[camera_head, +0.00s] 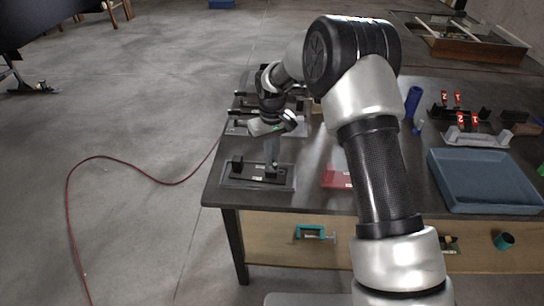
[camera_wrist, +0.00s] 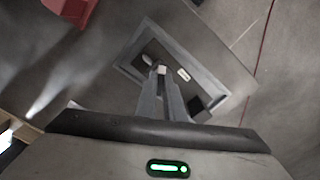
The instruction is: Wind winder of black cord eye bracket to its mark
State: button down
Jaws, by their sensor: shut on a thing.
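A black bracket (camera_head: 254,173) lies on a grey base plate (camera_head: 228,183) at the table's front left corner. It is the likely black cord eye bracket, and has raised black parts at both ends. In the wrist view the dark bracket (camera_wrist: 172,80) sits inside the grey rim of its base (camera_wrist: 225,66), with a white label and a black block (camera_wrist: 195,104). My gripper (camera_head: 272,166) points down at the bracket's right end. In the wrist view its fingers (camera_wrist: 161,74) are shut on a small pale piece (camera_wrist: 161,69), likely the winder. A mark cannot be made out.
A red plate (camera_head: 338,179) lies right of the bracket. Other dark fixtures (camera_head: 239,127) stand behind it. A blue tray (camera_head: 480,180) and red number tags (camera_head: 463,119) are at the right. The table's left edge is close. A red cable (camera_head: 136,161) runs over the floor.

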jog(key=shift+m+b, duration=0.35)
jog(key=shift+m, duration=0.75)
dwell(5.4)
dwell(0.6)
jog(key=c, duration=1.9)
grip_release()
jog(key=shift+o, duration=0.2)
